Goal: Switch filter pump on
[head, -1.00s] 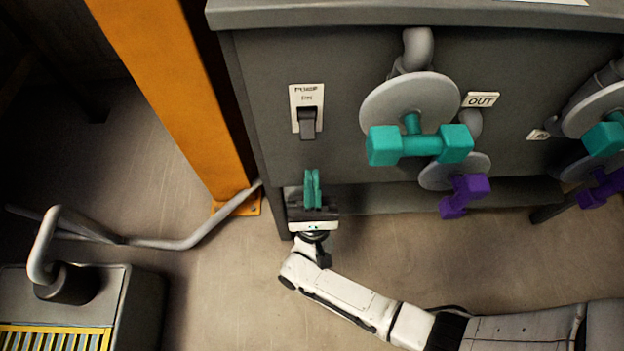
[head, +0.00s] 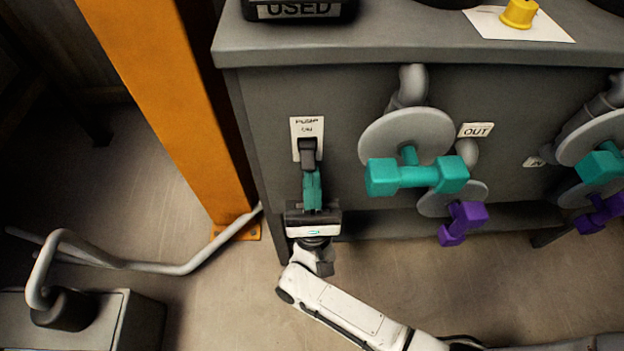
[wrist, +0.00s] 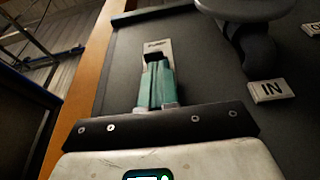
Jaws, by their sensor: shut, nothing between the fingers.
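The pump switch (head: 307,150) is a dark rocker on a pale plate (head: 308,126) on the grey front panel, below small lettering that ends in ON. Its lever hangs toward the lower part of the plate. In the wrist view the plate (wrist: 156,46) shows just beyond my fingertips, and the lever is mostly hidden behind them. My gripper (head: 312,174), with teal fingers, is shut and empty. Its tips are at the lever's lower end; I cannot tell whether they touch it. It also shows in the wrist view (wrist: 157,66).
A teal-handled valve (head: 416,176) sticks out right of the switch, with a purple handle (head: 462,222) below. An orange post (head: 170,110) stands left, with a grey bent pipe (head: 150,266) near its foot. The countertop (head: 420,40) overhangs above.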

